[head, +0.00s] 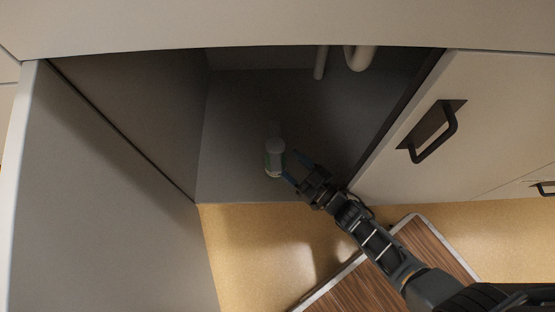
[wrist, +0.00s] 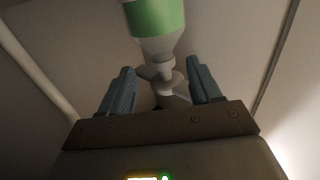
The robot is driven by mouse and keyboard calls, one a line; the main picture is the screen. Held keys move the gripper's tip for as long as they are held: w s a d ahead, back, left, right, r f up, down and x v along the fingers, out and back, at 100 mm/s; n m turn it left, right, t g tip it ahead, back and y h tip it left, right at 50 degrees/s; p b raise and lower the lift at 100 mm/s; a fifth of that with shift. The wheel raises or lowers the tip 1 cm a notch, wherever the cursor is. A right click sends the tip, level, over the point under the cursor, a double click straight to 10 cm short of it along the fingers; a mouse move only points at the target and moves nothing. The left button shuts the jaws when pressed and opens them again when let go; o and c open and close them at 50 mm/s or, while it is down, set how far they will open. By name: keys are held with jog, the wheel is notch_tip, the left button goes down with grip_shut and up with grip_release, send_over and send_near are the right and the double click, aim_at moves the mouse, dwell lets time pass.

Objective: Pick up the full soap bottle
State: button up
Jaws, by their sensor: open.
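A soap bottle (head: 274,157) with a pale body stands on the floor of the open cabinet, near its front. In the wrist view the bottle (wrist: 158,18) shows a green label and a grey-white narrowing end that points toward my gripper. My gripper (head: 294,168) reaches into the cabinet from the right, with its fingertips just beside the bottle. In the wrist view my gripper (wrist: 162,80) is open, with the narrow end of the bottle between its two blue fingers. A gap shows on each side. How full the bottle is cannot be told.
An open door (head: 105,190) stands on the left and a closed door with a black handle (head: 437,131) on the right. White pipes (head: 360,57) hang at the back of the cabinet. The cabinet floor (head: 232,125) around the bottle is clear. A brown striped mat (head: 430,250) lies below.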

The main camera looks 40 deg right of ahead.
jog(key=shift+w+a+r+b, duration=0.1)
jog(key=shift+w+a+b, duration=0.2)
jog(key=shift+w, duration=0.7)
jog(key=shift+w+a+r+b, duration=0.1)
jog(key=shift+w+a+b, duration=0.15)
jog(key=shift+w, duration=0.75)
jog(key=shift+w+a+r+b, duration=0.1)
jog(key=shift+w+a+b, duration=0.15)
jog(key=shift+w, duration=0.75)
grip_shut()
